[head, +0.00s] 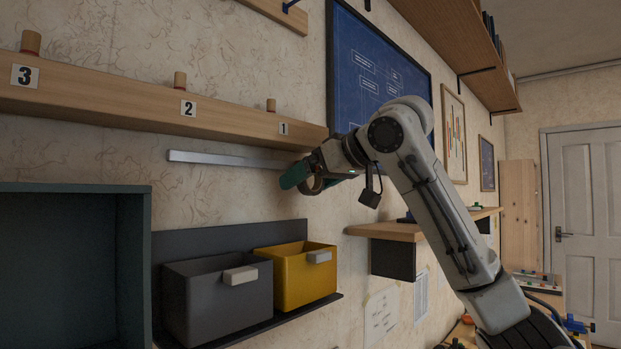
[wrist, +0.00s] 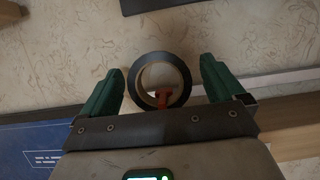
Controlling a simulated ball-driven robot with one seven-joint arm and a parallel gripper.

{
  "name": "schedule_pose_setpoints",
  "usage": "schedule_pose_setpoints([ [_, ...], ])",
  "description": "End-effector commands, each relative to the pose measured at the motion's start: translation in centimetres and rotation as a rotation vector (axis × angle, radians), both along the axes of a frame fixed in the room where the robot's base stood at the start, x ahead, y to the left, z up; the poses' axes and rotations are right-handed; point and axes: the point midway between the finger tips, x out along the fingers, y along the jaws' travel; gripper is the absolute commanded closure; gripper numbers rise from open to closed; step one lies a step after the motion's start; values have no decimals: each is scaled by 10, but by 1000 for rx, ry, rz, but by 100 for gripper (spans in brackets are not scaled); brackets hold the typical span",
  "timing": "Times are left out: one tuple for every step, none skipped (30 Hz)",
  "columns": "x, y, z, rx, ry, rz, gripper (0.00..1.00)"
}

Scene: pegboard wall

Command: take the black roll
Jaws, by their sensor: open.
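The black roll (wrist: 186,80) is a dark ring with a pale inner rim. In the wrist view it stands between the two green fingers of my gripper (wrist: 162,72), with a visible gap on each side. An orange-red piece (wrist: 161,93) shows through its hole; I cannot tell whether the roll hangs on it. In the head view my gripper (head: 303,178) is by the wall, just below the right end of the numbered wooden rail (head: 235,120). There the roll (head: 315,186) is partly hidden by the fingers.
A metal strip (head: 225,158) runs along the wall left of my gripper. Below are a grey bin (head: 215,300) and a yellow bin (head: 305,280) on a dark rack. A small wooden shelf (head: 385,231) is to the right, and a blue framed poster (head: 375,70) hangs above.

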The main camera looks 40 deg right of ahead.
Motion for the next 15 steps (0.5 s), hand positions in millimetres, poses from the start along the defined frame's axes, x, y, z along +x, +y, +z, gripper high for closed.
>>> schedule_pose_setpoints([
  [2, 0, -1, 1, 0, -1, 4],
  [2, 0, -1, 1, 0, -1, 4],
  [3, 0, -1, 1, 0, -1, 4],
  [3, 0, -1, 1, 0, -1, 4],
  [3, 0, -1, 0, -1, -1, 4],
  [2, 0, -1, 1, 0, -1, 4],
  [2, 0, -1, 1, 0, -1, 4],
  [2, 0, -1, 1, 0, -1, 5],
  [2, 0, -1, 0, 0, -1, 9],
  [2, 0, -1, 0, 0, 0, 12],
  [2, 0, -1, 0, 0, 0, 15],
  [2, 0, -1, 0, 0, 0, 19],
  [2, 0, -1, 0, 0, 0, 21],
  [2, 0, -1, 0, 0, 0, 24],
  [2, 0, -1, 0, 0, 0, 28],
])
